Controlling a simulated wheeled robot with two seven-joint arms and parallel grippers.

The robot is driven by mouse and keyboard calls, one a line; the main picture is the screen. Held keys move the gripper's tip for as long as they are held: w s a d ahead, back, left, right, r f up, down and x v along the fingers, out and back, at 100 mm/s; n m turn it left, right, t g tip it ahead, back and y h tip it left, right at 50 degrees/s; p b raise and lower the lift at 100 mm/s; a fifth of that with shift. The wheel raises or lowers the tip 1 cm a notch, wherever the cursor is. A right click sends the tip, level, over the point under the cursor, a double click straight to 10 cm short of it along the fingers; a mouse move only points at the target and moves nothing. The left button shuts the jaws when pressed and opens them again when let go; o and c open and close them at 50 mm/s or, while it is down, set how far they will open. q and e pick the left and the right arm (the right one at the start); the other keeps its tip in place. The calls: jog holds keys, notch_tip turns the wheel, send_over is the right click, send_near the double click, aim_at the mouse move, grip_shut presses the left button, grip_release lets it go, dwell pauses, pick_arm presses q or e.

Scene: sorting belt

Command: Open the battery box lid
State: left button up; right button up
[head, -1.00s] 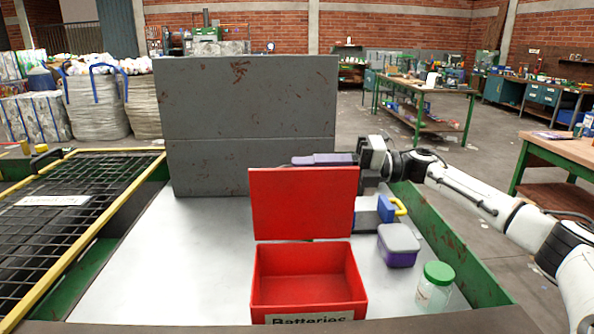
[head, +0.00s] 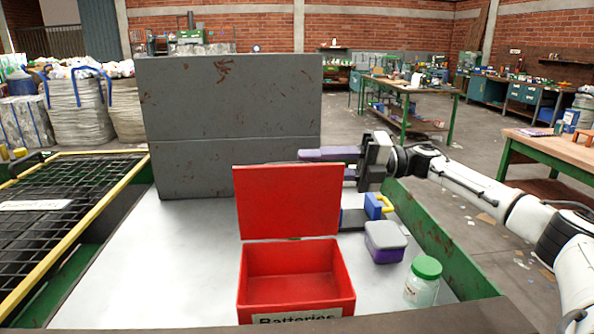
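The red battery box (head: 300,293), labelled "Batteries", stands at the front of the white surface in the head view. Its red lid (head: 289,203) stands open, upright along the box's back edge, and the empty-looking inside shows. My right gripper (head: 322,163) is at the lid's upper right corner, pointing left. Its purple fingers are apart: the upper one shows just above the lid's top edge, and the lower one is partly hidden behind the lid. It holds nothing that I can see. My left gripper is not in view.
A purple box with a grey lid (head: 385,242), a jar with a green lid (head: 423,281) and a blue and yellow item (head: 379,206) stand right of the box. A grey panel (head: 234,125) rises behind. The white surface (head: 180,255) on the left is clear.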

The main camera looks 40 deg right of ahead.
aim_at(338, 166)
jog(key=b+v, duration=0.1)
jog(key=v, duration=0.4)
jog(key=shift+f, duration=0.2)
jog(key=shift+s+d+r, duration=0.2)
jog(key=shift+s+d, duration=0.2)
jog(key=shift+d, duration=0.15)
